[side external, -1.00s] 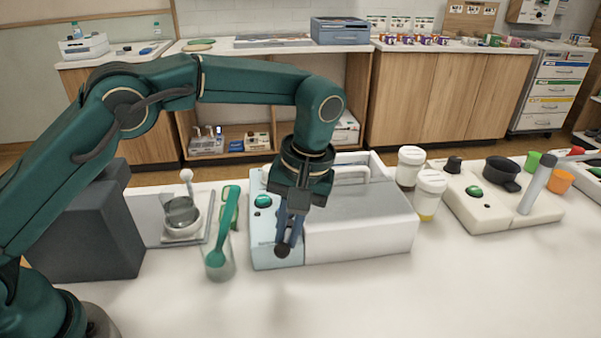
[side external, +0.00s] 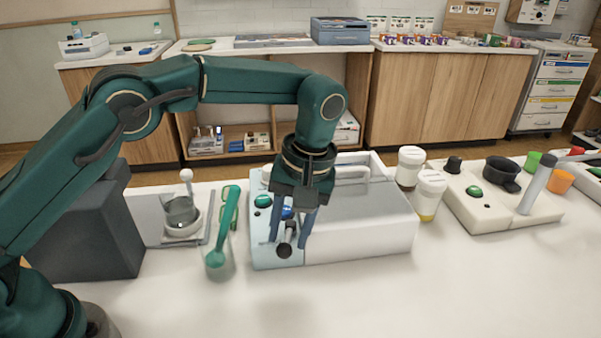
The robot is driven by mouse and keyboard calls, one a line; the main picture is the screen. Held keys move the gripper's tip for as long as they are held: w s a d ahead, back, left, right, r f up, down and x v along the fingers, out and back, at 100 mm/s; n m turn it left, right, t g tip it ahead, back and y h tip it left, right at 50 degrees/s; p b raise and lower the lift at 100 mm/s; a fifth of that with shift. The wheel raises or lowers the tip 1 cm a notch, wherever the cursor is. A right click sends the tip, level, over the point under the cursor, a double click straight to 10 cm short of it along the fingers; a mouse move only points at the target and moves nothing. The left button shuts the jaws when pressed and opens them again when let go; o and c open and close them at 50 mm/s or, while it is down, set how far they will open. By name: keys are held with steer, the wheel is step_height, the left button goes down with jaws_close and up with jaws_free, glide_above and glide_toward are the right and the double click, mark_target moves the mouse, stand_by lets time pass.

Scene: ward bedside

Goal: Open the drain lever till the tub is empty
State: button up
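The tub unit (side external: 360,240) is a white box with a grey lid and a light-blue panel on its left side. The lever's black knob (side external: 284,250) shows low on that panel, near its front edge. My gripper (side external: 290,238) points down over the panel. Its fingers are spread, one on each side of the lever, with visible gaps. A small blue part shows between the fingers, partly hidden by my gripper. A green button (side external: 263,201) sits on the panel left of my gripper. The lid hides the inside of the tub, so its contents cannot be seen.
A clear cup with a green spoon (side external: 217,256) stands close left of the unit. A small vessel on a stand (side external: 181,212) is farther left. White jars (side external: 429,190) and a second unit (side external: 480,212) stand to the right. The front of the counter is clear.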

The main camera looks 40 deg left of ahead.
steer(key=shift+w+d+r, duration=0.1)
steer(key=shift+d+r, duration=0.15)
steer(key=shift+r, duration=1)
steer(key=shift+w+d+r, duration=0.1)
steer(key=shift+d+r, duration=0.1)
steer(key=shift+r, duration=1.05)
steer(key=shift+a, duration=0.1)
steer(key=s+a+r+t+h, duration=0.1)
steer(key=s+a+r+t, duration=0.2)
steer(key=r, duration=0.4)
steer(key=s+a+r, duration=0.3)
steer(key=a+r, duration=0.2)
steer(key=r, duration=0.1)
steer(key=s+a+f+m+t+h, duration=0.1)
steer(key=s+a+f+m+t, duration=0.1)
steer(key=s+f+m, duration=0.3)
steer(key=s+f+t, duration=0.1)
steer(key=s+f, duration=0.3)
steer(key=s, duration=0.1)
steer(key=shift+s+a+f+m+t, duration=0.15)
steer(key=shift+s+a+m+t, duration=0.15)
steer(key=shift+m, duration=0.1)
